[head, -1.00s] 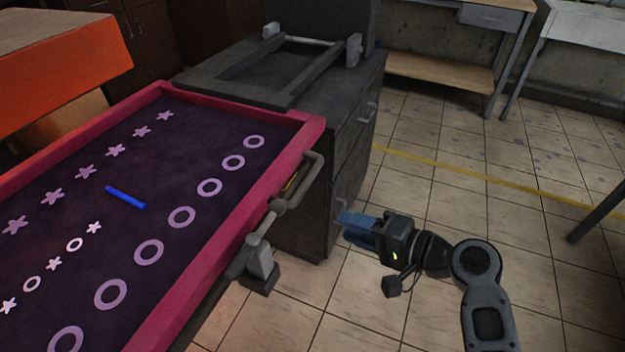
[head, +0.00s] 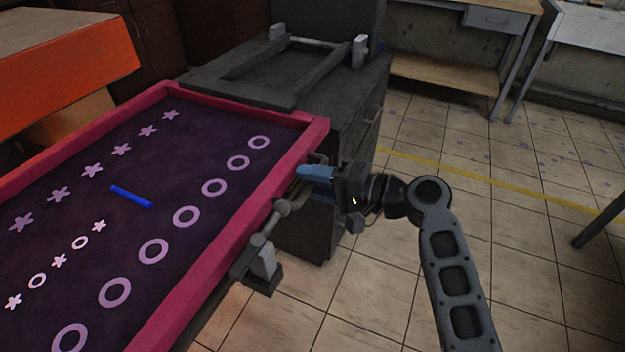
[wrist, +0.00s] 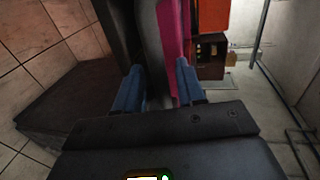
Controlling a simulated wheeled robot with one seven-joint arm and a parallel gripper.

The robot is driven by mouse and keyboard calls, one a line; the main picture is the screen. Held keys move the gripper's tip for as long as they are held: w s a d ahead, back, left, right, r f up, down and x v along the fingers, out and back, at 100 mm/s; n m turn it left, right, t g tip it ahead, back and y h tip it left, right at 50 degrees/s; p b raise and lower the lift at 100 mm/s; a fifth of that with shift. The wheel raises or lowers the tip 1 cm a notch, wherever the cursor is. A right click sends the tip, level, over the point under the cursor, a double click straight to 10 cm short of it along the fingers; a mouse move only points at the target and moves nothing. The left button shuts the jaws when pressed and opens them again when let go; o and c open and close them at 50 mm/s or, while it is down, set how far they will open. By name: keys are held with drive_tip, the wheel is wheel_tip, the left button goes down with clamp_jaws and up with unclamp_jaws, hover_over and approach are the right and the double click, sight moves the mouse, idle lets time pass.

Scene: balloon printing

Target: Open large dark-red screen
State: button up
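The large screen has a dark-red, pinkish frame (head: 240,215) and a dark purple mesh with pale stars and rings; it lies flat at the left of the head view. A grey metal handle bar (head: 264,232) runs along its near right edge. My gripper (head: 303,173) is at the far end of that edge, its blue fingers pointing at the frame. In the wrist view the fingers (wrist: 158,88) stand apart, with a grey bar part (wrist: 150,45) and the pink frame edge (wrist: 172,35) between or just beyond them. Contact cannot be told.
A blue stick (head: 131,196) lies on the mesh. A grey cabinet (head: 345,125) with a smaller grey frame (head: 235,85) on top stands behind the screen. An orange block (head: 65,75) is at the back left. The tiled floor (head: 470,180) at the right is open.

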drive_tip(key=shift+a, duration=0.15)
drive_tip(key=shift+c, duration=0.4)
clamp_jaws()
